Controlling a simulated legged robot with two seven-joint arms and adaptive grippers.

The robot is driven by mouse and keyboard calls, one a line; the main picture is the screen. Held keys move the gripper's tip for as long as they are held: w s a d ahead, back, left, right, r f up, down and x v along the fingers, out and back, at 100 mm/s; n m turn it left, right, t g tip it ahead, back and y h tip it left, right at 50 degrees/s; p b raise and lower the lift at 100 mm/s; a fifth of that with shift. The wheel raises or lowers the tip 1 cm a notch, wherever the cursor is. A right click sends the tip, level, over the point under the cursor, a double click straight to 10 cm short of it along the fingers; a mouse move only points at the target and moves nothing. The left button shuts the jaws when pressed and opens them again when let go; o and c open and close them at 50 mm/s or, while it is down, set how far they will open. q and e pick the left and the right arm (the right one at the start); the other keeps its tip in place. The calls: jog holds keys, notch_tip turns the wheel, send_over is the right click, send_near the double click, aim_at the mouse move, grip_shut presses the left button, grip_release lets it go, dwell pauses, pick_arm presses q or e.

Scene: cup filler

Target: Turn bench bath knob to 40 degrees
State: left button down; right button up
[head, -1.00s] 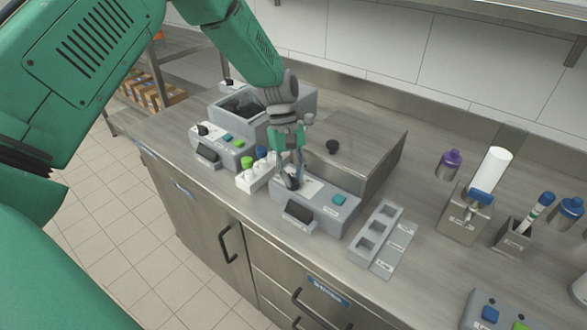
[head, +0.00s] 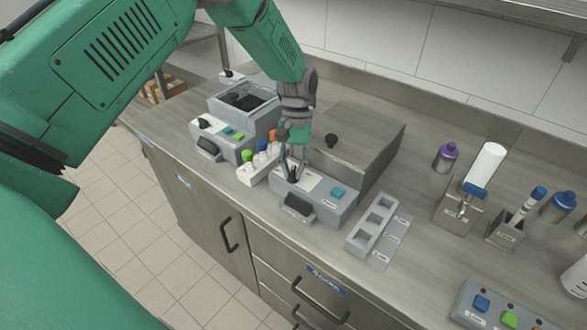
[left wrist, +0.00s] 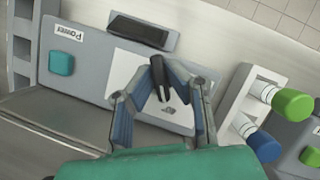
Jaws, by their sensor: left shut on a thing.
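The bench bath (head: 335,203) is a grey unit with a lidded steel tank, a white dial panel, a teal power button (head: 337,192) and a dark display (head: 298,206) on its front. Its black knob (head: 294,176) stands on the white panel. My left gripper (head: 293,170) reaches down from above with its fingers around the knob. In the left wrist view the two fingertips (left wrist: 164,88) close on the sides of the black knob (left wrist: 158,70). The dial marks and display reading are too small to read. My right gripper is not in view.
A rack of capped tubes (head: 252,174) stands close left of the knob. A second unit with a knob and green button (head: 222,138) is beyond it. A grey slotted holder (head: 376,232) sits to the right. The steel lid (head: 350,140) rises behind.

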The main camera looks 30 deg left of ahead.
pick_arm(q)
jog(key=shift+w+r, duration=0.15)
jog(key=shift+w, duration=0.05)
jog(key=c, duration=1.6)
grip_release()
jog(key=shift+w+a+r, duration=0.1)
jog(key=shift+a+r, duration=0.05)
jog(key=shift+r, duration=0.05)
jog(key=v, duration=1.1)
jog(key=shift+r, duration=0.1)
